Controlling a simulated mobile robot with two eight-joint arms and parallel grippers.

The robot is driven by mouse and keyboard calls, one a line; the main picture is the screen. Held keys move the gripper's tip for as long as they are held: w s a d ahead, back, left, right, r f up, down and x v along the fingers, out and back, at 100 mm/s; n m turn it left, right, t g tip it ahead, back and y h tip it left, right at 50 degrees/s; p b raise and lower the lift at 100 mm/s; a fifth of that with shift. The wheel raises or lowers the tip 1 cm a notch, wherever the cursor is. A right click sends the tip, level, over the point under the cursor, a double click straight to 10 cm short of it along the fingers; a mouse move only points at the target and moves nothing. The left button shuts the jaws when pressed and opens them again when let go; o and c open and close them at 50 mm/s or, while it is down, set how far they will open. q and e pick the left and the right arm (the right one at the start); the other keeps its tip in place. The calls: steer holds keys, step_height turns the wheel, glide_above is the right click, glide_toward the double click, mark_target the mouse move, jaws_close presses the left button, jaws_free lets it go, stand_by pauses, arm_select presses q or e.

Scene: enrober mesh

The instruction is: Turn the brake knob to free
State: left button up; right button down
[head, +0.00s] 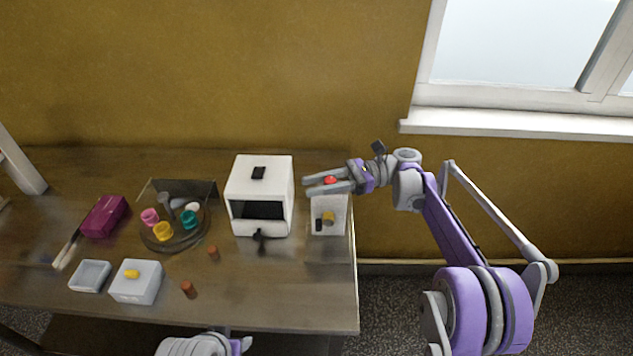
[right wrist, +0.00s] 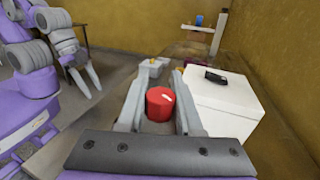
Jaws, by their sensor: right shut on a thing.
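A red round knob (right wrist: 160,103) with a white mark on its top sits between the two fingers of my right gripper (right wrist: 158,108) in the right wrist view. In the head view the red knob (head: 331,180) shows at the top of a small white box (head: 338,205), partly covered by my right gripper (head: 313,185). The gripper is shut on it. The box's front carries a yellow knob (head: 328,217) and a black switch (head: 319,225). No label is readable. My left gripper (right wrist: 91,92) shows in the right wrist view, fingers apart and empty.
A white machine (head: 259,185) with a dark window stands just left of the box. A round tray (head: 157,246) with several coloured cups, a magenta block (head: 104,216) and a white box with a yellow knob (head: 135,284) lie farther left. The table's right edge is close.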

steer(key=shift+s+n+g, duration=0.1)
steer(key=shift+n+g, duration=0.3)
steer(key=shift+g, duration=0.2)
steer(key=c, duration=0.6)
jaws_free()
step_height(320, 180, up, 10)
steer(key=shift+r, duration=0.1)
